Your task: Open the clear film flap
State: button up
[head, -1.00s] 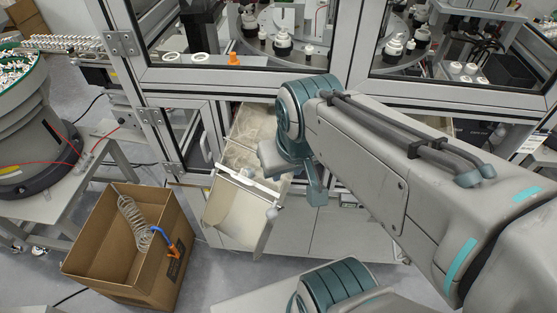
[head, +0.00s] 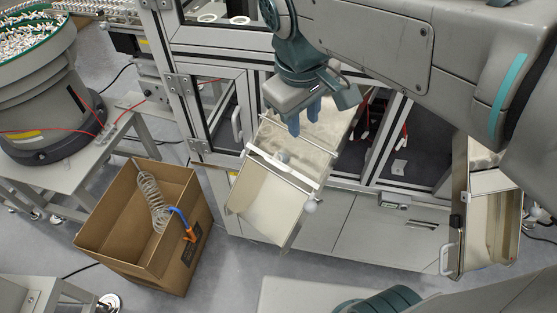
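A pale metal chute (head: 268,203) sticks out from the machine's lower front in the middle of the head view. A white bar (head: 283,166) with a round knob crosses it. Above the bar, a see-through, wrinkled sheet that looks like the clear film flap (head: 318,142) covers the chute's upper part. My gripper (head: 303,120) points down over this film, its two blue fingers a little apart with nothing seen between them. I cannot tell whether the fingertips touch the film. My gripper and wrist hide part of the upper end.
A cardboard box (head: 135,225) with a coiled hose and blue-orange nozzle stands on the floor at left. A second metal chute (head: 490,225) stands at right. Framed glass doors (head: 218,115) flank the middle chute. A parts bowl (head: 45,105) is at far left.

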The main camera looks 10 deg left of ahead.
jog(key=a+n+b, duration=0.2)
jog(key=a+n, duration=0.1)
jog(key=a, duration=0.3)
send_near(277, 165)
jog(key=x, duration=0.7)
jog(key=shift+w+f, duration=0.15)
jog(key=shift+f, duration=0.05)
grip_shut()
